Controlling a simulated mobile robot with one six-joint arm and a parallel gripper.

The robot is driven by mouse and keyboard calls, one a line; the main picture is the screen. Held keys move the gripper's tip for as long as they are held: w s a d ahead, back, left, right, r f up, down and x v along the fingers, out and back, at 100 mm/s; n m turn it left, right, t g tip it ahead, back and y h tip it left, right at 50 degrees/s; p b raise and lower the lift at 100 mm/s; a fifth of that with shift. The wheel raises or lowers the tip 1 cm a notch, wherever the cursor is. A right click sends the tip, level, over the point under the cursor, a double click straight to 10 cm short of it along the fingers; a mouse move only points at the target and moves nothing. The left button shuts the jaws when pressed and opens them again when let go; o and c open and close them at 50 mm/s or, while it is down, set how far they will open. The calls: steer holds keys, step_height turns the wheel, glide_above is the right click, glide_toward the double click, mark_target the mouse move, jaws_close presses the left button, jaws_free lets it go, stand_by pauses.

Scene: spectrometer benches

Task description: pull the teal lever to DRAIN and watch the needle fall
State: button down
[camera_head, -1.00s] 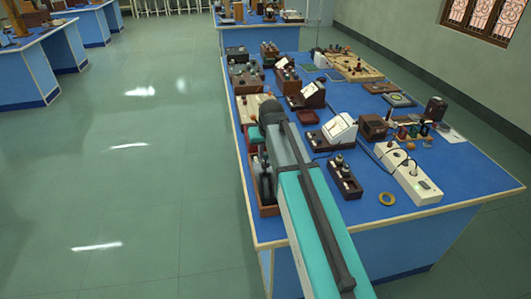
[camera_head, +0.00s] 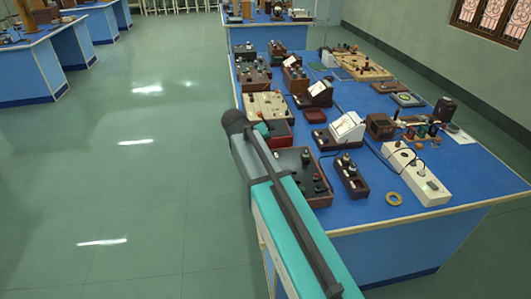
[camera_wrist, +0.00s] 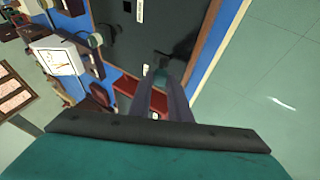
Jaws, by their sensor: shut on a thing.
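In the wrist view, the two fingers of my gripper (camera_wrist: 156,92) are close together, shut on the small teal lever (camera_wrist: 161,73). Only its teal end shows between the fingertips. It is at the near end of a dark panel (camera_wrist: 138,42) with small white labels, too small to read.
A dark red box (camera_head: 279,134) stands just behind the panel. A small block with knobs (camera_head: 351,178) and a white power strip (camera_head: 420,175) are to the right. The blue bench (camera_head: 376,210) is crowded further back. Open floor (camera_head: 150,190) lies left of the bench.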

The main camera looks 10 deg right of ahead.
steer(key=shift+a+f, duration=0.1)
steer(key=shift+a, duration=0.1)
stand_by(0.4)
steer(key=c, duration=1.6)
jaws_free()
steer(key=shift+c, duration=0.2)
steer(key=b+v, duration=0.2)
steer(key=v, duration=1.1)
steer(key=shift+s+a+r, duration=0.2)
steer(key=shift+a, duration=0.2)
